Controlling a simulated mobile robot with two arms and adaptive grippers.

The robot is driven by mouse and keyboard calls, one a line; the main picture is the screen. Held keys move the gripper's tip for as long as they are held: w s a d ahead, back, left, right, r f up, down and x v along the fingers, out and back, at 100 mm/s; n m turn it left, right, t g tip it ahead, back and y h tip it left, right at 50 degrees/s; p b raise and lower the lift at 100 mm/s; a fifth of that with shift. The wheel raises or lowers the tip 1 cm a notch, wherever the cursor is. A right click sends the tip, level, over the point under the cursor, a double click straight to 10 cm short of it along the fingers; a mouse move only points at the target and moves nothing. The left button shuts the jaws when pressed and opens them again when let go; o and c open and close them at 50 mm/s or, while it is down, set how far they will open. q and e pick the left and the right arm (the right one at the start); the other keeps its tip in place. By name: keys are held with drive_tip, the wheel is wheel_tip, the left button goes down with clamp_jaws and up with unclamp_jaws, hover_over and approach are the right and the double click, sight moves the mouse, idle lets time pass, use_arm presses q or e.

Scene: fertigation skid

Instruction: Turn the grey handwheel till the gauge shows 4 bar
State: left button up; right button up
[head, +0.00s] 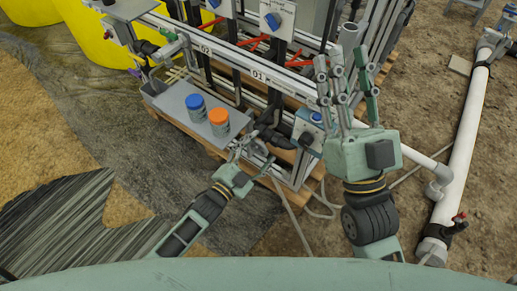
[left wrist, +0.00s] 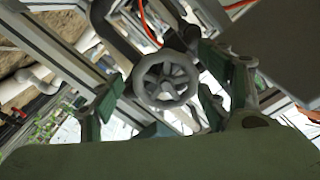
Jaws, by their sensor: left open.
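The grey handwheel (left wrist: 166,80) shows in the left wrist view, a round spoked wheel in the middle of the picture. My left gripper (head: 251,153) is open at the front of the skid. In the left wrist view its fingers (left wrist: 168,100) stand apart on both sides of the wheel, and I see no clear contact. In the head view the gripper largely covers the wheel. I cannot make out a gauge dial or reading.
A grey shelf (head: 181,101) left of my left gripper carries a blue-lidded jar (head: 196,108) and an orange-lidded jar (head: 219,122). A box with a blue knob (head: 315,118) stands close to my right gripper. White pipe (head: 466,135) runs along the right ground.

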use_arm(q)
drive_tip(key=v, duration=1.2)
drive_tip(key=shift+c, duration=0.5)
idle(1.5)
